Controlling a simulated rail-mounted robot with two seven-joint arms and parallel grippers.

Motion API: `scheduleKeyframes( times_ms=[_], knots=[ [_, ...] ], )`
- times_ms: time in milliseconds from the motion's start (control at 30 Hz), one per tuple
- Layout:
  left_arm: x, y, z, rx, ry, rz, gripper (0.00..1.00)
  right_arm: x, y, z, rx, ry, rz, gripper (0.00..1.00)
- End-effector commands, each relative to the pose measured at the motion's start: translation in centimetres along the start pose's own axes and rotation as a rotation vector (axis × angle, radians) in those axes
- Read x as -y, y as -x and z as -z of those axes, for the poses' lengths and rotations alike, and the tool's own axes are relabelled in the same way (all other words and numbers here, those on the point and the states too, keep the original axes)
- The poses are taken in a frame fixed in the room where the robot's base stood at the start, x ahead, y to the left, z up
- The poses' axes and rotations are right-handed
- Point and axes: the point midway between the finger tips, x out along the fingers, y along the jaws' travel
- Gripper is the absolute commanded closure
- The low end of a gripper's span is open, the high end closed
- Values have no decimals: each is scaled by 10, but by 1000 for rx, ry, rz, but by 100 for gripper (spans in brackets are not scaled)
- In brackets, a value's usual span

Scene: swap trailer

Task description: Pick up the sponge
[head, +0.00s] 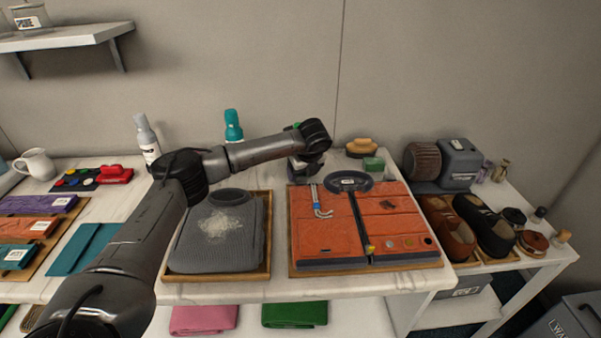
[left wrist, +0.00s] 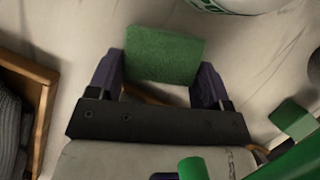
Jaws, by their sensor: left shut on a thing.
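The green sponge (left wrist: 165,53) is a rough block that shows in the left wrist view between the two dark purple fingers of my left gripper (left wrist: 161,68). The fingers are shut on its two sides. In the head view my left gripper (head: 303,172) is at the back of the table, between the two wooden trays. The sponge in its jaws cannot be made out there. Whether the sponge touches the marble top is unclear. My right gripper is not in view.
A tray (head: 268,265) with a grey knitted garment (head: 225,250) and an orange open case (head: 325,240) lie in front. A green block (head: 373,164) and a yellow-brown brush (head: 361,147) stand to the right. A teal bottle (head: 233,127) is behind the arm.

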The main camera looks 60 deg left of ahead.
Motion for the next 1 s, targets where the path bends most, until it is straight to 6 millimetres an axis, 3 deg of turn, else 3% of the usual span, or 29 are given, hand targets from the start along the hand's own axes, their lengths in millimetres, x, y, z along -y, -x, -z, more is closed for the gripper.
scheduleKeyframes(
  times_ms=[233, 567, 833, 1000],
  knots=[
    [0, 0, 0, 0, 0, 0, 54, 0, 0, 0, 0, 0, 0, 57],
    [0, 6, -2, 0, 1, 2, 55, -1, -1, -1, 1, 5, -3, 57],
    [1, 37, -15, 0, 2, 4, 55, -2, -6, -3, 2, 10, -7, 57],
    [20, 61, 0, -1, -4, 4, 55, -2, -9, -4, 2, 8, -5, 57]
  ],
)
